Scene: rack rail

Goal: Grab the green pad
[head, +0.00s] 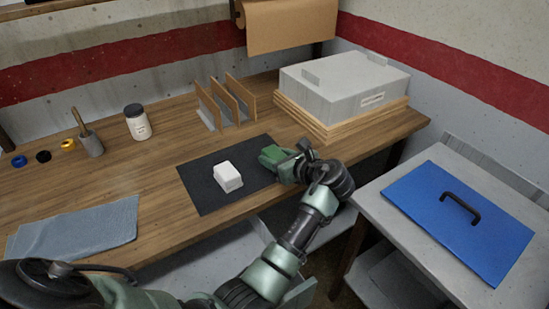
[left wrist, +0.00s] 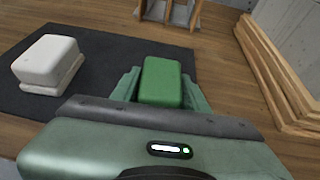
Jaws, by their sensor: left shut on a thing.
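The green pad (left wrist: 161,82) is a small block with rounded edges. In the left wrist view it sits between the two fingers of my left gripper (left wrist: 160,92), which is shut on it. In the head view the green pad (head: 271,156) shows at the right edge of the dark mat (head: 205,201), with my left gripper (head: 284,160) around it from the right. I cannot tell whether the pad touches the surface below. My right gripper is not in view.
A white block (head: 228,177) sits on the mat left of the pad. A wooden rack (head: 228,100) stands behind, and a grey box (head: 345,85) on wooden boards is at back right. A blue panel with a handle (head: 455,225) lies on the right-hand table. A cloth (head: 75,230) lies front left.

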